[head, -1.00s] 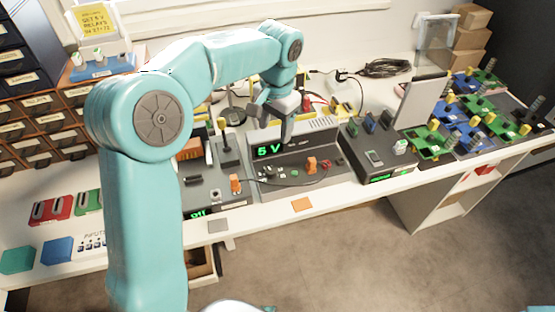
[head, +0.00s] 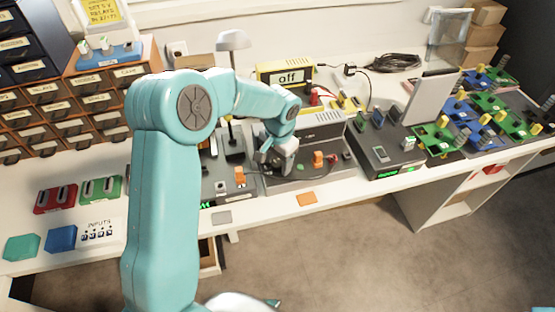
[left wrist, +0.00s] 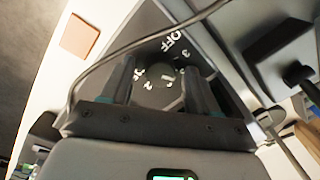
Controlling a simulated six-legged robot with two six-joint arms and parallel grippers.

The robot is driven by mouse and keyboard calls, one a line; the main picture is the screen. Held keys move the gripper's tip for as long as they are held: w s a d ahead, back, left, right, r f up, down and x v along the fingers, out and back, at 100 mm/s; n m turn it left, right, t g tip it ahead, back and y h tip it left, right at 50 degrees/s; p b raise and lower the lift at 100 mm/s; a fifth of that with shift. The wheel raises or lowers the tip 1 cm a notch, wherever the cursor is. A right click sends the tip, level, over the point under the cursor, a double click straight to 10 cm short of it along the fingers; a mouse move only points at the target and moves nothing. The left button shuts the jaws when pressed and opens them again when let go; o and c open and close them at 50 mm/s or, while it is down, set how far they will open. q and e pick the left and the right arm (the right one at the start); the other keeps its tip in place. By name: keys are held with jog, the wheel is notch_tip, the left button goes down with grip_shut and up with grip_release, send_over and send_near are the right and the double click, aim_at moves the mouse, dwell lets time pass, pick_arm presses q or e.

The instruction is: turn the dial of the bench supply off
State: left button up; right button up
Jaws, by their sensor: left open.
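The bench supply (head: 325,138) is the grey sloped-front box in the middle of the table. My left gripper (head: 279,164) is at the left part of its front and covers its display in the head view. In the left wrist view the round dark dial (left wrist: 158,88) shows, with OFF and the numbers 1, 2 and 3 around it. My left gripper (left wrist: 160,84) is open there, with one finger on each side of the dial. I cannot tell whether the fingers touch it. Part of a green display (left wrist: 172,177) shows at the bottom edge. My right gripper is not in view.
An orange clip-like part (head: 318,158) stands on the supply's front. A yellow meter (head: 286,76) reading "off" stands behind. A dark device (head: 385,165) is to the right, a black-handled lever unit (head: 233,150) to the left.

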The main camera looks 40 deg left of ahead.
pick_arm(q)
jog(key=c, duration=1)
jog(key=shift+c, duration=0.2)
jog(key=n+b, duration=0.2)
jog(key=n, duration=0.1)
jog(key=shift+f+n, duration=0.1)
jog(key=shift+n, duration=0.2)
jog(key=n+b, duration=0.2)
jog(key=n, duration=0.2)
jog(key=shift+w+a+n, duration=0.1)
jog(key=shift+n, duration=0.2)
jog(key=n+b, duration=0.1)
jog(key=n, duration=0.3)
jog(key=shift+n, duration=0.3)
jog(key=n, duration=0.2)
jog(key=n+b, duration=0.1)
jog(key=n, duration=0.2)
jog(key=shift+a+r+g, duration=0.1)
jog(key=shift+r+g, duration=0.1)
jog(key=shift+g, duration=0.1)
jog(key=shift+h, duration=0.3)
